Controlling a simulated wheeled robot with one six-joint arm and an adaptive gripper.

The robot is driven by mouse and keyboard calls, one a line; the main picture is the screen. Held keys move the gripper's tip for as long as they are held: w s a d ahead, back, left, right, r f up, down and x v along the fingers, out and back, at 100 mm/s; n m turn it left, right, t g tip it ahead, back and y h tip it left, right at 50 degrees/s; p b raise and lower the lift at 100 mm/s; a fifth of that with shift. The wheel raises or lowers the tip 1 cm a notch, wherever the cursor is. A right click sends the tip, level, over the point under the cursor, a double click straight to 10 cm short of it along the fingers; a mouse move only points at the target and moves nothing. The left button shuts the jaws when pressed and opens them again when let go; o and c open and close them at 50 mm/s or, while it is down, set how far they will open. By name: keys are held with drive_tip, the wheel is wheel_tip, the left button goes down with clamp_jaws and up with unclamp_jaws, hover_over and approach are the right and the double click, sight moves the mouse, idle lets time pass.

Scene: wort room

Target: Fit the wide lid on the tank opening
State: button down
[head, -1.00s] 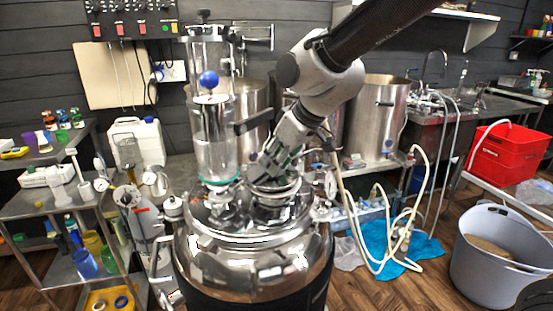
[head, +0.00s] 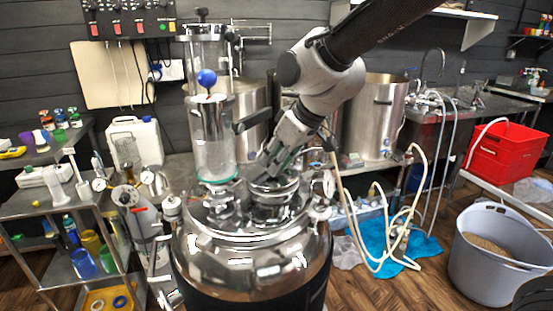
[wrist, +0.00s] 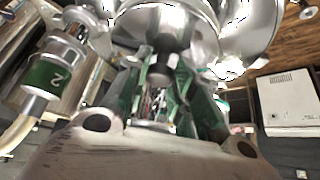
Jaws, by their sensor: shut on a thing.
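The steel tank (head: 250,262) stands in the middle of the head view, with fittings on its domed top. My gripper (head: 268,172) is over the tank's top, pointing down at the round opening area. The wide lid (head: 274,187) shows as a steel disc under my fingertips, at or just above the opening's collar (head: 272,212). I cannot tell whether it touches the collar. In the wrist view my green-padded fingers (wrist: 165,100) are shut around a dark knob (wrist: 162,68) below shiny steel. The opening itself is hidden.
A glass cylinder (head: 212,140) with a blue ball on top stands on the tank, close left of my gripper. Steel pots (head: 383,118) stand behind. A pale hose (head: 345,210) loops at right. A metal cart (head: 75,205) is at left, a grey tub (head: 497,262) at right.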

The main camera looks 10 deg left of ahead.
drive_tip(key=shift+f, duration=0.55)
drive_tip(key=c, duration=1.5)
unclamp_jaws()
drive_tip(key=shift+o, duration=0.2)
drive_tip(key=v, duration=1.1)
drive_tip(key=shift+a, duration=0.1)
